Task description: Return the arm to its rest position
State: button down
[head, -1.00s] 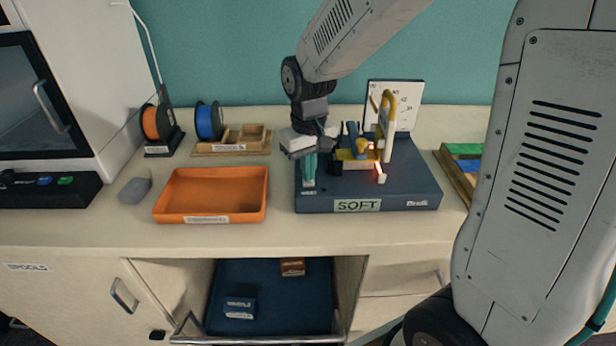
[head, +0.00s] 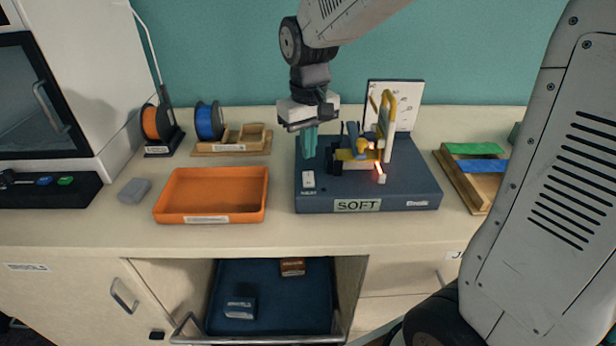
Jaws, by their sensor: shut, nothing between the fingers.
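My gripper (head: 309,142) has teal fingers pointing down and is shut with nothing between them. It hangs above the back left part of the dark blue base (head: 420,185) labelled SOFT. The fingertips are above a small white switch block (head: 308,179) on that base and look apart from it. My arm comes down from the top of the picture, and another grey link of mine covers the right side.
On the base stand a yellow and black mechanism (head: 355,158), a yellow-topped post (head: 388,125) and a glowing red light (head: 380,172). An orange tray (head: 210,217), spools (head: 209,121) and a wooden tray (head: 466,185) are nearby. A blue-lined drawer (head: 270,300) is open below.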

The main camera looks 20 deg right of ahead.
jog(key=s+d+r, duration=0.1)
jog(key=s+r, duration=0.1)
jog(key=s, duration=0.9)
jog(key=s+d+r+m+t, duration=0.1)
jog(key=s+d+r, duration=0.1)
jog(key=s, duration=1)
jog(key=shift+r, duration=0.75)
dwell(4.9)
